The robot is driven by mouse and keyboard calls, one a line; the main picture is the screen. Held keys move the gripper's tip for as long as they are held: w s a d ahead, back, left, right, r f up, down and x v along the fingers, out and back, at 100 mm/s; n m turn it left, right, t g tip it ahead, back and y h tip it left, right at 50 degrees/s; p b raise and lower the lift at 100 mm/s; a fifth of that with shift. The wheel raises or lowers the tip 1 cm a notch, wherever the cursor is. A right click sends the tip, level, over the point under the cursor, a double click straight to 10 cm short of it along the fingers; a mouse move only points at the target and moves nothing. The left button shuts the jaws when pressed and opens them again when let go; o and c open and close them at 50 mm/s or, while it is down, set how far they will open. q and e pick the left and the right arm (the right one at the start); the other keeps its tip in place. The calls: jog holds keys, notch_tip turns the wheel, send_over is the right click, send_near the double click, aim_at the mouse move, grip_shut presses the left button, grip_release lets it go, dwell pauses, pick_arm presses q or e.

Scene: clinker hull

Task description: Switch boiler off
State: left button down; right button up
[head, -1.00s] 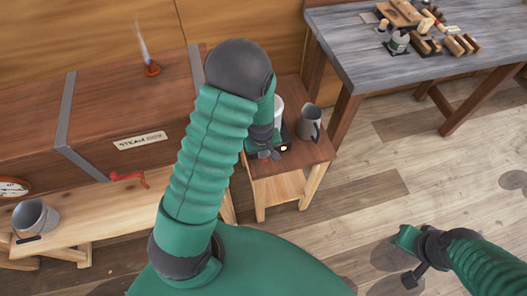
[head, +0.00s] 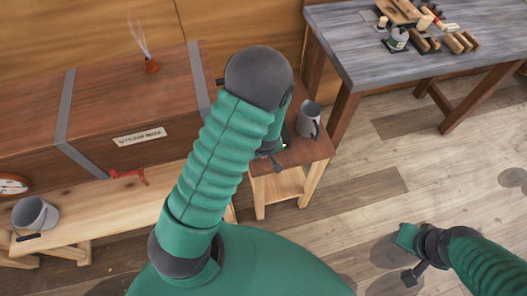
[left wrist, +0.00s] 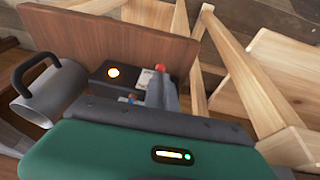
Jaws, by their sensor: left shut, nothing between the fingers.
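In the left wrist view, a black box (left wrist: 98,77) on a small brown wooden stand carries a lit orange lamp (left wrist: 113,72), a pale label and a red part (left wrist: 160,68); it looks like the boiler's control end. My left gripper (left wrist: 165,88) is shut and empty, its grey fingers over the label side beside the red part. I cannot tell whether they touch it. In the head view my left gripper (head: 270,158) is mostly behind my arm, which hides most of the boiler. My right gripper (head: 407,258) hangs over the floor; its fingers are unclear.
A grey mug (head: 308,120) stands on the small stand (head: 290,155); it also shows in the left wrist view (left wrist: 50,92). A wooden steam box (head: 125,100) with a steaming vent (head: 152,65) and red handle is left. A workbench (head: 370,50) with tools is back right.

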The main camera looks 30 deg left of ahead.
pick_arm(q)
jog(key=shift+s+d+f+t+y, duration=0.15)
jog(key=shift+t+y, duration=0.15)
jog(key=shift+s+d+f, duration=0.15)
jog(key=shift+d+f, duration=0.05)
jog(key=shift+d, duration=0.15)
jog(key=shift+s+d+f+b, duration=0.1)
jog(key=shift+s+f+b, duration=0.1)
jog(key=shift+f, duration=0.3)
jog(key=shift+s+d+f+b, duration=0.1)
jog(key=shift+s+f+b, duration=0.05)
jog(key=shift+f, duration=0.3)
jog(key=shift+d+f, duration=0.1)
jog(key=shift+d, duration=0.1)
jog(key=shift+w+a+r, duration=0.3)
jog(key=shift+w+a, duration=0.15)
jog(key=shift+a, duration=0.15)
jog(key=shift+p, duration=0.3)
